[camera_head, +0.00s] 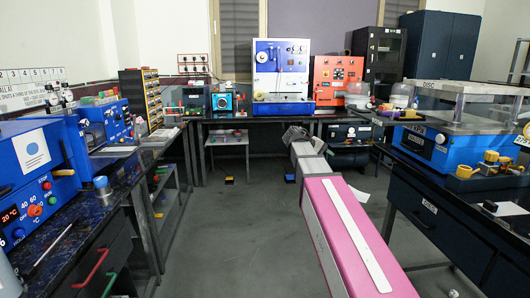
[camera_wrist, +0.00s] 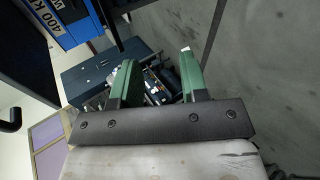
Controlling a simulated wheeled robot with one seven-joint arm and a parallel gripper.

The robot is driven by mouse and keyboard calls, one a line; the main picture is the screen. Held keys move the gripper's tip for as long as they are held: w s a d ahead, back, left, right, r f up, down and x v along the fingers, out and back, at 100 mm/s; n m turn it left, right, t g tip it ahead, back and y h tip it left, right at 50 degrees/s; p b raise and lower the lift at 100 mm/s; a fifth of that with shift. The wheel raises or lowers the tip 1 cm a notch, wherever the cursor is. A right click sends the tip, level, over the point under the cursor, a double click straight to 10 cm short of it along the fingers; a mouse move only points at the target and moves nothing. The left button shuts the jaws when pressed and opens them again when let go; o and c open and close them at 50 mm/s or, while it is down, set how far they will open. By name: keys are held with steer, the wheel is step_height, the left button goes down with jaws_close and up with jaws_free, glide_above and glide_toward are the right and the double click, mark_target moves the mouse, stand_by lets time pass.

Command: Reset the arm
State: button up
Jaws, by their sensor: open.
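My gripper (camera_wrist: 157,60) shows in the wrist view with its two green fingers apart and nothing held between them. My arm stretches forward over the floor in the head view, with a pink and white link nearest and grey links beyond. The dark far end of the arm is small in the head view, and the fingers cannot be made out there.
Benches with blue machines stand at left (camera_head: 22,165) and right (camera_head: 450,148). A blue and white machine (camera_head: 281,75) and an orange one (camera_head: 336,80) stand on the back bench. Open grey floor (camera_head: 235,235) lies between. The wrist view shows a blue machine (camera_wrist: 62,22) at upper left.

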steer(key=s+a+f+m+y, duration=0.1)
steer(key=s+a+f+y, duration=0.1)
steer(key=s+f, duration=0.5)
steer(key=s+a+f+m+g+y, duration=0.1)
steer(key=s+a+f+y, duration=0.2)
steer(key=f, duration=1.3)
steer(key=s+a+f+g+y, duration=0.1)
steer(key=s+a+f+y, duration=0.1)
steer(key=s+f+y, duration=0.4)
steer(key=s+f, duration=0.4)
steer(key=f, duration=0.2)
steer(key=shift+s+a+f+m, duration=0.2)
steer(key=shift+s+f+m, duration=0.15)
steer(key=shift+s+m, duration=0.05)
